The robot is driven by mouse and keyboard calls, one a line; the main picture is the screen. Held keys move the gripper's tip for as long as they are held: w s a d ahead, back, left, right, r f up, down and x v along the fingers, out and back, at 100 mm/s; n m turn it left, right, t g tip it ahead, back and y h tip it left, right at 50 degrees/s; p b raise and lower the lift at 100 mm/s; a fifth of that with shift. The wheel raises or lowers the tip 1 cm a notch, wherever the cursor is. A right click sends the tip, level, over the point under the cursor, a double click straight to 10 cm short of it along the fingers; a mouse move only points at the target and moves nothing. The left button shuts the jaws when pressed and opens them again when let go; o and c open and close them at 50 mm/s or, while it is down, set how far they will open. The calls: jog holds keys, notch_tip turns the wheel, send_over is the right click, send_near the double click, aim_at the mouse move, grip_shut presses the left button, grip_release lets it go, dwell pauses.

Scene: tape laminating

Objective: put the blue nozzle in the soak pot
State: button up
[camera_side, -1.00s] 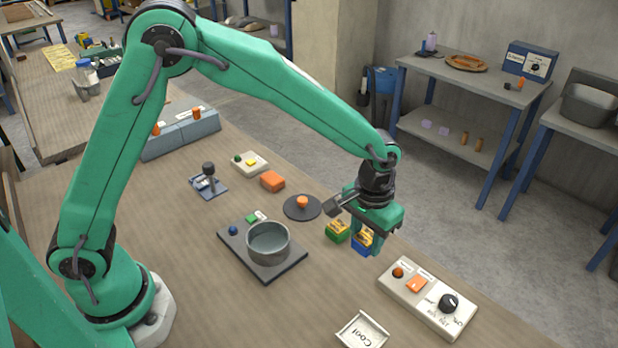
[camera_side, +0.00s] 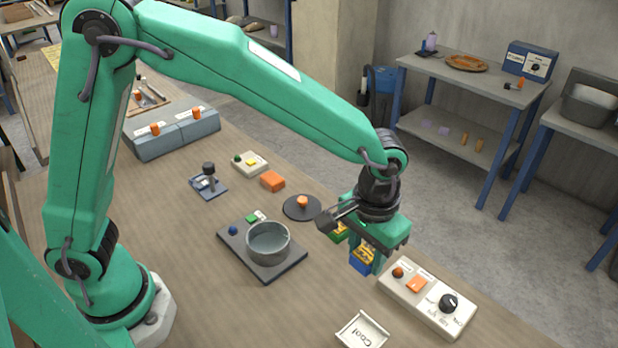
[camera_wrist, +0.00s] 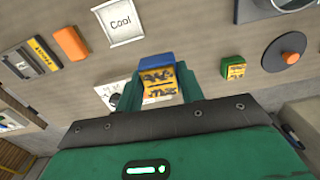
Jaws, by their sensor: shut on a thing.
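My gripper (camera_side: 367,256) is shut on the blue nozzle (camera_side: 362,265), a small blue block with a yellow, dark-marked face. In the wrist view the nozzle (camera_wrist: 157,63) sits between my two green fingers. A gap between the nozzle and the bench cannot be judged. The soak pot (camera_side: 268,243), a round grey open vessel, stands on a dark plate to the left of my gripper. Only its edge shows at the top right of the wrist view. A green and yellow nozzle (camera_side: 338,233) stands just behind my gripper, partly hidden by it in the side view.
A dark disc with an orange knob (camera_side: 302,207) lies behind the pot. A white control box (camera_side: 428,298) with a black dial stands right of my gripper. A white "Cool" tray (camera_side: 362,331) lies at the front. Bare bench lies between the nozzle and the pot's plate.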

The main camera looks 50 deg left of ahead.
jog(key=shift+a+r, duration=0.1)
jog(key=shift+a, duration=0.45)
jog(key=s+a, duration=0.1)
jog(key=a, duration=0.9)
send_over(269, 248)
jog(key=shift+r+n, duration=0.3)
jog(key=shift+r, duration=0.1)
jog(key=shift+f, duration=0.2)
jog(key=shift+f, duration=4.05)
jog(key=shift+f, duration=0.7)
